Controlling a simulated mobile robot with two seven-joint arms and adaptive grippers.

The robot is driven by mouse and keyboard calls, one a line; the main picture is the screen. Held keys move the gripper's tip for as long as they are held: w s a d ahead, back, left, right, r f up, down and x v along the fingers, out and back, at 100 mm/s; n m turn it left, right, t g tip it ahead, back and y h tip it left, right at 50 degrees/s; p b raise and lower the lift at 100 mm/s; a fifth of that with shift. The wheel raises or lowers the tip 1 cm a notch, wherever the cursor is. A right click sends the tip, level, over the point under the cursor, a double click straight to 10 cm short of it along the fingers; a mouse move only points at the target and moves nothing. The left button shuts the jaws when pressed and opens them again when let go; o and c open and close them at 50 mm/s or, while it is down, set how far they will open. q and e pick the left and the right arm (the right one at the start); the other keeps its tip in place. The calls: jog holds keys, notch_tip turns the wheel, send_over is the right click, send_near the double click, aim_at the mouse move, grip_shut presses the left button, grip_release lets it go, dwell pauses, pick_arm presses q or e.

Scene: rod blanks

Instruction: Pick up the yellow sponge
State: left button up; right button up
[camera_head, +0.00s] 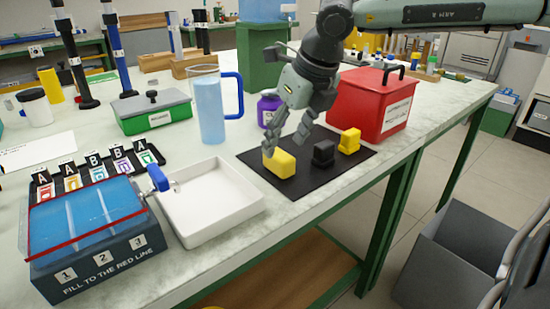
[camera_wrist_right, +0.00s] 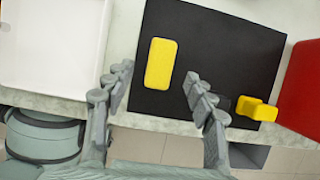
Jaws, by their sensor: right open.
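The yellow sponge (camera_head: 280,164) is a rounded block on the left part of a black mat (camera_head: 252,159) near the bench's front edge. It also shows in the right wrist view (camera_wrist_right: 160,62), lying lengthwise between the lines of my fingers. My right gripper (camera_head: 285,141) is open and empty, pointing down close above the sponge. In the right wrist view its two fingertips (camera_wrist_right: 158,76) stand apart, one on each side of the sponge; contact cannot be told. My left gripper is not in view.
A black block (camera_head: 323,153) and a stepped yellow block (camera_head: 350,141) share the mat. A red box (camera_head: 372,108) stands behind right, a purple-labelled jar (camera_head: 268,111) behind left. A white tray (camera_head: 210,203) lies left, with a blue-water pitcher (camera_head: 209,108) behind it.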

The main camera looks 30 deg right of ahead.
aim_at(279, 154)
jog(key=x, duration=0.5)
jog(key=shift+w+f+p, duration=0.1)
jog(key=shift+p, duration=0.25)
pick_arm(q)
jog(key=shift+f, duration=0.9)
pick_arm(e)
jog(key=c, duration=1)
jog(key=shift+c, duration=0.2)
